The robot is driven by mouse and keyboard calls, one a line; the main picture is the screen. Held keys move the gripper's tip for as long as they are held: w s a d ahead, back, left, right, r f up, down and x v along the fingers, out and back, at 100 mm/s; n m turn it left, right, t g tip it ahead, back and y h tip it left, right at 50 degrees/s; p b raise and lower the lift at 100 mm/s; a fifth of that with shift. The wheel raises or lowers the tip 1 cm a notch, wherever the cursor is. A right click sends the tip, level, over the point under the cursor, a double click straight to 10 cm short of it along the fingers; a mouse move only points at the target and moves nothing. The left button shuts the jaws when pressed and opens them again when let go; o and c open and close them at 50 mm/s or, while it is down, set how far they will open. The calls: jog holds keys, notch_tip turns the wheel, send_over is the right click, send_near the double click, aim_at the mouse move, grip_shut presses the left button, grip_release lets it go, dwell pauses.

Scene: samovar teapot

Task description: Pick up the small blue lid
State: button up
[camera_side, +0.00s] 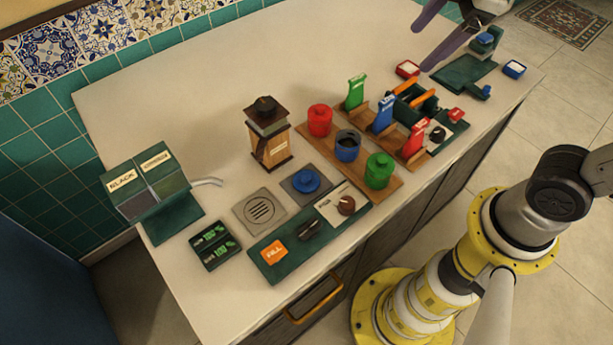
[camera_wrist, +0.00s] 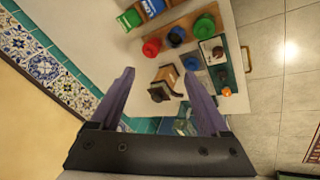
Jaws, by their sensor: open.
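The small blue lid (camera_side: 306,181) rests on a grey square pad (camera_side: 292,195) near the table's middle front in the side view. It also shows, small, in the wrist view (camera_wrist: 191,63). The blue pot (camera_side: 347,147) stands in the wooden rack with a dark, uncovered top. My gripper (camera_side: 419,49) is open and empty, well above the table at the upper right of the side view, far from the lid. In the wrist view its two purple fingers (camera_wrist: 160,73) stand wide apart, with the lid beyond the right fingertip.
A red pot (camera_side: 319,120) and a green pot (camera_side: 379,170) flank the blue pot. The wooden samovar (camera_side: 268,140) stands left of them. A metal drain (camera_side: 260,211) and a green control panel (camera_side: 280,256) lie close to the lid. The table's back left is clear.

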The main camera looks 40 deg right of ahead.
jog(key=w+a+f+n+g, duration=0.2)
jog(key=w+a+f+n, duration=0.4)
jog(key=w+a, duration=0.2)
jog(key=n+g, duration=0.3)
send_over(306, 177)
jog(key=shift+h, duration=0.3)
notch_tip(306, 177, down, 17)
jog(key=shift+s+d+f, duration=0.1)
jog(key=shift+f, duration=3.05)
jog(key=c, duration=1)
jog(key=shift+o, duration=0.2)
jog(key=shift+r, duration=0.1)
